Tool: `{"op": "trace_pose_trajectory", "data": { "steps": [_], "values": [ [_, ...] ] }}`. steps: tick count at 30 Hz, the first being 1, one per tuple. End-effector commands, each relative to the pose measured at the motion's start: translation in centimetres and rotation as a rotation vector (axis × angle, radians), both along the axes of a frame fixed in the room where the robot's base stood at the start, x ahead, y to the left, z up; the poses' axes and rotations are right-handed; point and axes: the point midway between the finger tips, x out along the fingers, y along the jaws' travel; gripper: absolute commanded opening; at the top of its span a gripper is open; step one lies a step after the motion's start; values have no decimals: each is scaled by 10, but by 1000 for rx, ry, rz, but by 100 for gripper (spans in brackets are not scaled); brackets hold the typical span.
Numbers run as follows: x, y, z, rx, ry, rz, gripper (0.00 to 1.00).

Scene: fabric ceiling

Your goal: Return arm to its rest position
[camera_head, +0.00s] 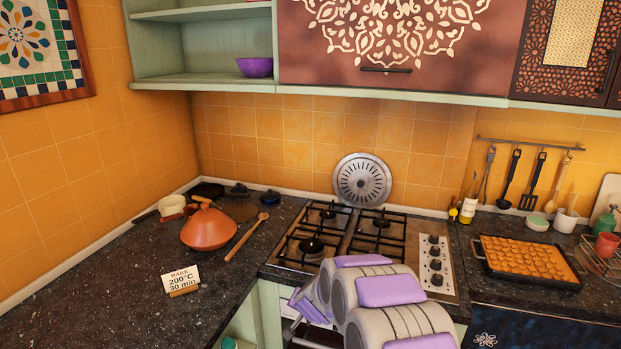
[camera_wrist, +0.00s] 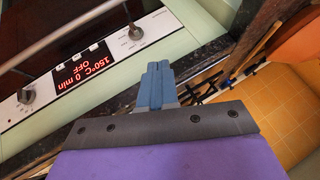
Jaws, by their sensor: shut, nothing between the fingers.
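My arm, grey with purple pads, shows in the head view at the lower middle, in front of the gas stove (camera_head: 352,240). Beyond the fingers is an oven panel (camera_wrist: 80,70) with knobs and a red display reading 150°C, 0 min, OFF. The panel appears tilted in this view. I cannot tell exactly how far the fingertips are from the panel and the dark counter edge.
On the left counter are an orange tagine (camera_head: 208,230), a wooden spoon (camera_head: 246,238) and a card (camera_head: 181,280) reading BAKE 200°C 30 min. A filled baking tray (camera_head: 526,262) sits right of the stove. Utensils hang behind it. The front left counter is clear.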

Motion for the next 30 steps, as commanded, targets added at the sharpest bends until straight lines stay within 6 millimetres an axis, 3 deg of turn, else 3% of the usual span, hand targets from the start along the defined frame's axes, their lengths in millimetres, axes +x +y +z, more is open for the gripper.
{"op": "trace_pose_trajectory", "data": {
  "steps": [1, 3, 12, 20, 30],
  "values": [
    [-10, 1, 19, 13, 5, 35, 0],
    [-30, 4, 37, 28, 30, 87, 0],
    [-128, -2, 100, 30, 154, 288, 0],
    [-230, -32, 132, -27, 300, 409, 0],
    [-377, -98, 152, -166, 540, 465, 0]
  ]
}}
